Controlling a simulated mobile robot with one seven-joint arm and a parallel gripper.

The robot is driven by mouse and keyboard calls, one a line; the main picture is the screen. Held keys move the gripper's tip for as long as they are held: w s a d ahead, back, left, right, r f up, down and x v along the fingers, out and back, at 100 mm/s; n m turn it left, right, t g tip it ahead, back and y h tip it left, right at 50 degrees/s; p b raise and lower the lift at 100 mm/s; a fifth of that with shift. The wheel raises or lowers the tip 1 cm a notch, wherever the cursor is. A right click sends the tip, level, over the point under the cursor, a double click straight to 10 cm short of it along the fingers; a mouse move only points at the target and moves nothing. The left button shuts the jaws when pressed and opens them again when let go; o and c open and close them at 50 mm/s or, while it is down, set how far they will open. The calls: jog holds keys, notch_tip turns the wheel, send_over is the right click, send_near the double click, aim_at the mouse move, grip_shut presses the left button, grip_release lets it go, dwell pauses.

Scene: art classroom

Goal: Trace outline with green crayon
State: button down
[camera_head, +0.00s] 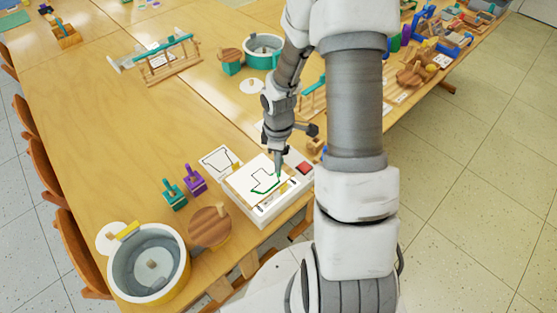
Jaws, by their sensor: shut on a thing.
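A white drawing board (262,212) lies near the table's front edge, with a sheet on it bearing a dark angular outline (253,180). Green line (262,192) runs along the lower part of the outline, up toward its right side. My gripper (279,151) is over the right part of the sheet, pointing down, shut on the green crayon (279,170). The crayon's tip is at or just above the right end of the outline; whether it touches the paper I cannot tell. The fingertips are small in this view.
A second outlined sheet (219,161) lies behind the board. A red block (304,168) is to the right. The table's left middle is clear.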

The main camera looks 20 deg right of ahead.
jog(key=shift+f+b, duration=0.7)
jog(key=shift+f, duration=0.3)
jog(key=shift+r, duration=0.1)
dwell(0.6)
notch_tip(320, 180, up, 4)
jog(key=p, duration=0.3)
jog(key=shift+p, duration=0.4)
jog(key=shift+w+d+f+b, duration=0.2)
jog(key=shift+w+f+b, duration=0.25)
jog(key=shift+w, duration=0.55)
jog(key=shift+f+b, duration=1.1)
jog(key=shift+f, duration=0.55)
jog(key=shift+r, duration=0.1)
dwell(0.4)
